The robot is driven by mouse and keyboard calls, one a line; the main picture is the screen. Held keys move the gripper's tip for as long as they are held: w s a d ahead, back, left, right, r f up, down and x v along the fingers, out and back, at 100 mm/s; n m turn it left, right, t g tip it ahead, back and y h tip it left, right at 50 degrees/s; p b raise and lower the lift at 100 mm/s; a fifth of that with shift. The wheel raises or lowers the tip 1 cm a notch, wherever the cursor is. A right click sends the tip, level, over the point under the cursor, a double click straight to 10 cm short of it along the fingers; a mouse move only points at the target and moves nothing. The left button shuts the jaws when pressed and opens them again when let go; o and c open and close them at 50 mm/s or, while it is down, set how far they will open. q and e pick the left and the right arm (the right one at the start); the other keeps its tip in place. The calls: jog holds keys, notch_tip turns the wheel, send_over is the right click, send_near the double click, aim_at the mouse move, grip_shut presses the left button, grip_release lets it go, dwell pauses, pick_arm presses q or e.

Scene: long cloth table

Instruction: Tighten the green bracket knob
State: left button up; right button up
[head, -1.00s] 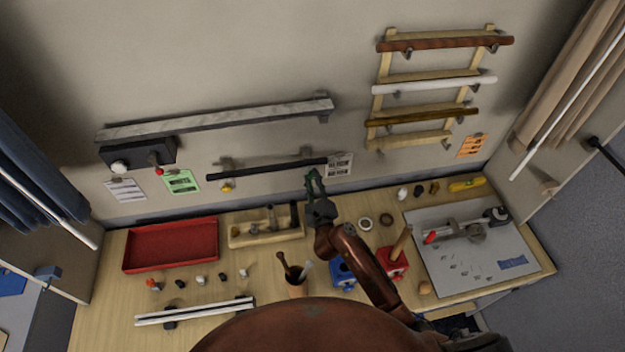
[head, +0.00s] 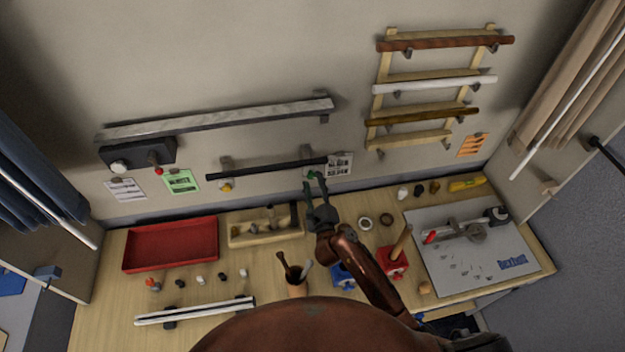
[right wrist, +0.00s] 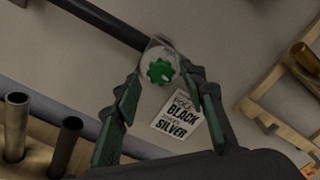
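The green knob (head: 313,175) sits on the bracket at the right end of the black rod (head: 265,169) on the wall. In the right wrist view the lobed green knob (right wrist: 160,70) faces me on its grey bracket, near the rod's end (right wrist: 105,20). My right gripper (head: 315,188) is just below the knob. In the right wrist view my right gripper (right wrist: 165,92) has its green-padded fingers spread, one on each side below the knob, with a gap between them and nothing held. My left gripper is out of view.
A yellow knob (head: 226,186) is on the rod's left bracket. A printed card (head: 340,165) hangs right of the green knob. Below stand a wooden block with tools (head: 265,241), a red tray (head: 170,262) and a pot (head: 297,289). A wooden rack (head: 428,133) is at right.

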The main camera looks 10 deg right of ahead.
jog(key=s, duration=1)
